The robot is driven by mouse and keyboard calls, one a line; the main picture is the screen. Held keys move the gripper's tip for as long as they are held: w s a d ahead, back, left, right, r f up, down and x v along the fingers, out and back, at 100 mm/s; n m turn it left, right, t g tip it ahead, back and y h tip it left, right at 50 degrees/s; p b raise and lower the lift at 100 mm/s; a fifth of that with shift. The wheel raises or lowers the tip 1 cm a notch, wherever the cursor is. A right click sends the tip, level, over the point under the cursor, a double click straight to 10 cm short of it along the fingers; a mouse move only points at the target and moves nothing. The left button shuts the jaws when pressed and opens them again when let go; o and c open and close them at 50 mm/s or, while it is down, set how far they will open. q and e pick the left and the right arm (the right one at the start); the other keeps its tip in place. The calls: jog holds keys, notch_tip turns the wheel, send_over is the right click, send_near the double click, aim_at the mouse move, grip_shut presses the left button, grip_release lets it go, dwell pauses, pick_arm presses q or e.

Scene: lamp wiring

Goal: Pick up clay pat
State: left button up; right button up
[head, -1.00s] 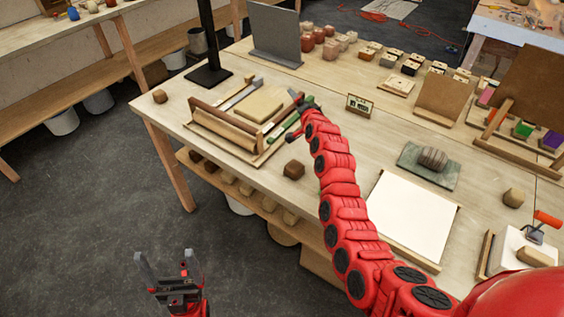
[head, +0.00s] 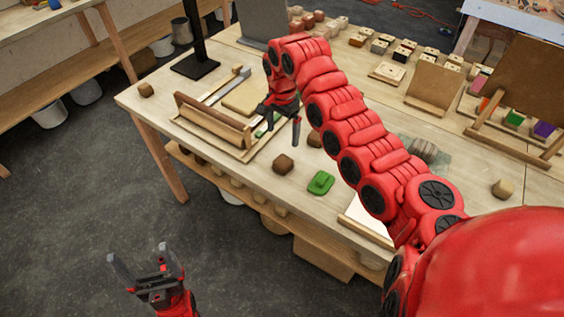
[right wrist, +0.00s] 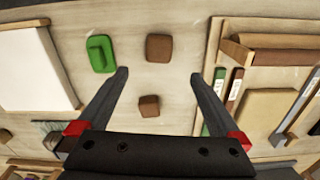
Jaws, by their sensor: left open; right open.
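No label marks the clay pat, and I cannot tell for sure which piece it is. Two small brown lumps lie on the table: one (head: 283,164) near the front edge, one (head: 315,139) further back beside my right arm. In the right wrist view they are the upper lump (right wrist: 159,48) and the lower lump (right wrist: 149,106). A green piece with a raised top (head: 321,182) lies beside them, also in the right wrist view (right wrist: 100,53). My right gripper (head: 280,120) is open and empty above the table. My left gripper (head: 138,254) is open and empty over the floor.
A wooden tray (head: 213,122) with a roller-like bar, tools and a tan slab stands left of my right gripper. A white board (right wrist: 33,68) lies on the other side. A striped lump (head: 424,149) sits behind my right arm. A black post base (head: 195,66) stands at the back.

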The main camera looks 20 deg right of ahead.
jog(key=p, duration=0.3)
send_over(283, 160)
notch_tip(283, 160, down, 7)
jog(key=shift+a+f, duration=0.1)
jog(key=shift+w+f, duration=0.1)
jog(key=shift+f, duration=0.25)
jog(key=f+p, duration=0.2)
jog(key=f, duration=0.2)
jog(key=shift+s, duration=0.2)
jog(key=shift+f, duration=0.8)
jog(key=shift+c, duration=0.3)
grip_shut()
jog(key=shift+w+r, duration=0.15)
jog(key=shift+r, duration=0.05)
